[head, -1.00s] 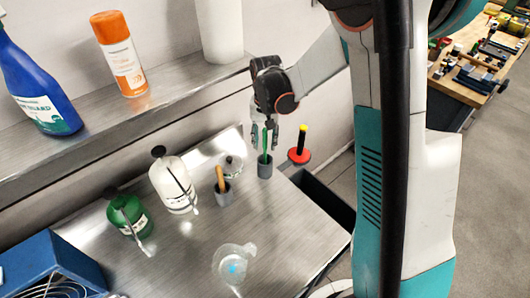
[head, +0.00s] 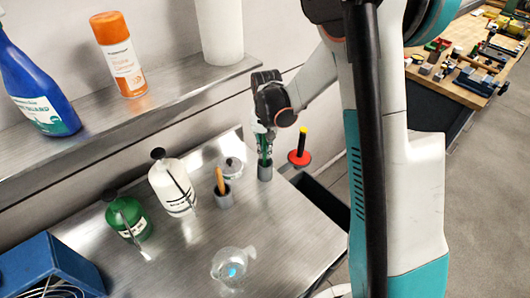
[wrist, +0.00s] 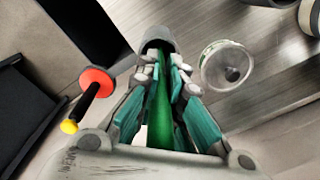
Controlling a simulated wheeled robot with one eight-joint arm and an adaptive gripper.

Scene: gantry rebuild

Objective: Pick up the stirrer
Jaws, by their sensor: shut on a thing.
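The stirrer is a slim green stick (wrist: 161,112) standing in a small grey cup (head: 265,172) near the back right of the metal table. My gripper (head: 265,148) points down over that cup. In the wrist view, my gripper (wrist: 166,78) has its teal-padded fingers shut on the stirrer from both sides. The lower end of the stirrer is still inside the grey cup, which shows at the top of the wrist view (wrist: 158,38). In the head view most of the stirrer is hidden by the fingers.
A red-and-black tool with a yellow tip (head: 301,147) is just right. White (head: 172,188) and green (head: 128,218) bottles stand further left. A shelf (head: 170,92) runs behind.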

